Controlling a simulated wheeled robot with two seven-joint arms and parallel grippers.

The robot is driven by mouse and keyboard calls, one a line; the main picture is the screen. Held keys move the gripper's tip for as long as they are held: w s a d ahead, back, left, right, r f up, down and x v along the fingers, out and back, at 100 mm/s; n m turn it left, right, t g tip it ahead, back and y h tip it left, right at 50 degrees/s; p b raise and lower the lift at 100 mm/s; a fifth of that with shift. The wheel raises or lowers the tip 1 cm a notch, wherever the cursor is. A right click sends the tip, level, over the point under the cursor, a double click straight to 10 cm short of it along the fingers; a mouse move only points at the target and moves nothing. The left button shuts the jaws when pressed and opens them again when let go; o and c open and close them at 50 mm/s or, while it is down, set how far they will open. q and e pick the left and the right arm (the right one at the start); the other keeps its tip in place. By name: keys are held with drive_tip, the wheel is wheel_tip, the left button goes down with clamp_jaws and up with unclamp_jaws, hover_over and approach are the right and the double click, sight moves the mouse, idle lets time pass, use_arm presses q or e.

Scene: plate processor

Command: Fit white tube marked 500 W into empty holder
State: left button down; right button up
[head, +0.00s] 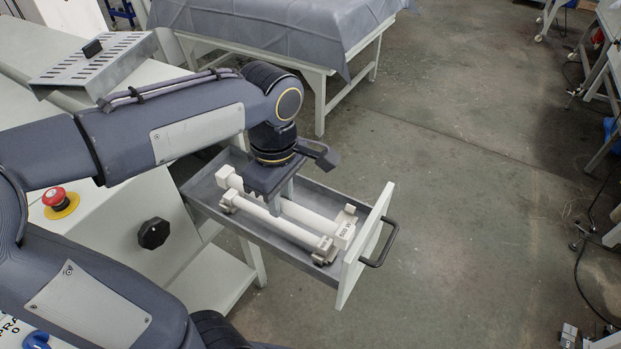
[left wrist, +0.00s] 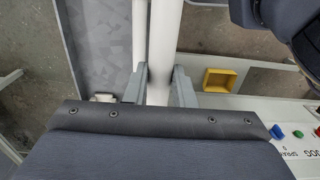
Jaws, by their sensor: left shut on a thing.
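The white tube marked 500 W (head: 318,220) lies lengthwise over the open drawer, its square marked end cap near the drawer front. My left gripper (head: 281,204) points down and is shut around this tube; the left wrist view shows the tube (left wrist: 163,40) between its fingers (left wrist: 157,88). My right gripper is not in view.
The grey metal drawer (head: 212,205) has a white front (head: 362,250) with a dark handle (head: 384,246). The white machine carries a red stop button (head: 54,196) and black knob (head: 153,233). A covered table (head: 285,25) stands behind.

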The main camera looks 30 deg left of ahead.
use_arm(q)
drive_tip(key=w+a+f, duration=0.1)
drive_tip(key=w+f, duration=0.2)
drive_tip(key=w, duration=0.1)
drive_tip(key=w+a+f+p, duration=0.1)
drive_tip(key=w+f, duration=0.1)
drive_tip(key=w, duration=0.2)
drive_tip(key=w+a+f, duration=0.2)
drive_tip(key=w+f, duration=0.1)
drive_tip(key=w, duration=0.1)
drive_tip(key=shift+w+f+p, duration=0.3)
drive_tip(key=shift+p, duration=0.1)
drive_tip(key=shift+w+a+f, duration=0.15)
drive_tip(key=shift+w+f, duration=0.2)
drive_tip(key=shift+f, duration=0.15)
wheel_tip(320, 180, down, 3)
drive_tip(key=shift+w+f, duration=0.1)
drive_tip(key=shift+w, duration=0.05)
drive_tip(key=shift+f, duration=0.15)
drive_tip(key=shift+f, duration=0.25)
drive_tip(key=c, duration=1.2)
unclamp_jaws()
